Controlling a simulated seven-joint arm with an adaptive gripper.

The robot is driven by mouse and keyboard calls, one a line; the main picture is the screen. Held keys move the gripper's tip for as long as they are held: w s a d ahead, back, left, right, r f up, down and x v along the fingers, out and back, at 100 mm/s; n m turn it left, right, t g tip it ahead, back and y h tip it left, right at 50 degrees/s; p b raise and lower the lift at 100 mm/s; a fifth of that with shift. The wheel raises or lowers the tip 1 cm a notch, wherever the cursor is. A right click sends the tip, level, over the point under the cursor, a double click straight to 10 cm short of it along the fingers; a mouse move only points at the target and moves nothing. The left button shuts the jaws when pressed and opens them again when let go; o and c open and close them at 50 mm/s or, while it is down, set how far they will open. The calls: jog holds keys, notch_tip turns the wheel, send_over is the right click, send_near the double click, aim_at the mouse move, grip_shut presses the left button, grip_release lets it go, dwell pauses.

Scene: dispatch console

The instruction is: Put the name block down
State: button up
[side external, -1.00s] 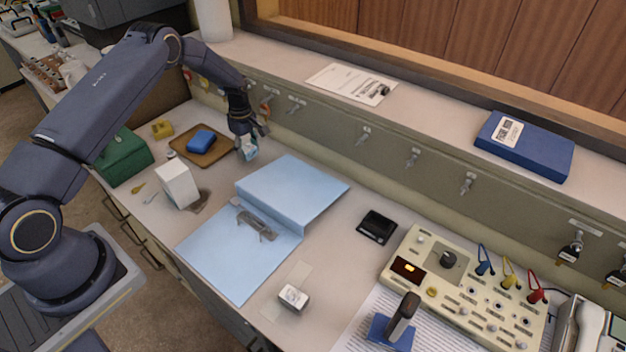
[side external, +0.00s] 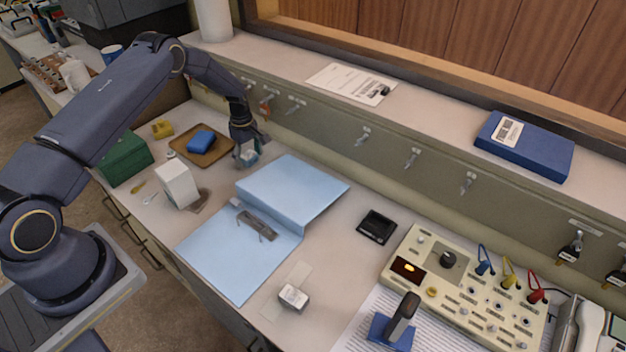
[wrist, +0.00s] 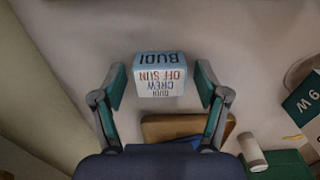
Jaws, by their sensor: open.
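In the side view my gripper (side external: 246,150) is low over the counter, right of the brown tray, and the block (side external: 249,157) shows partly between the fingers. It looks to be on the counter; its underside is hidden.
A brown tray (side external: 221,152) with a blue sponge-like item (side external: 201,141) is close to the left. A light-blue folder (side external: 215,262) with a metal clip lies open in front. A green box (side external: 124,158) and white box (side external: 178,184) stand left. The hook panel (side external: 330,125) rises behind.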

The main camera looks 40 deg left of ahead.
notch_tip(320, 180, up, 15)
notch_tip(320, 180, up, 19)
jog(key=m+t, duration=0.2)
jog(key=m, duration=0.5)
send_over(250, 156)
jog(key=s+d, duration=0.8)
jog(key=s+d+r+m+t, duration=0.1)
jog(key=s+d+m, duration=0.2)
jog(key=s, duration=0.4)
jog(key=s+d+r+m+t, duration=0.1)
jog(key=s+m, duration=0.3)
jog(key=s, duration=0.4)
jog(key=s+d+r+m+t, duration=0.1)
jog(key=s+d+m, duration=0.3)
jog(key=s, duration=0.4)
jog(key=shift+d+r+t, duration=0.3)
jog(key=shift+d+r, duration=0.05)
jog(key=shift+r, duration=0.55)
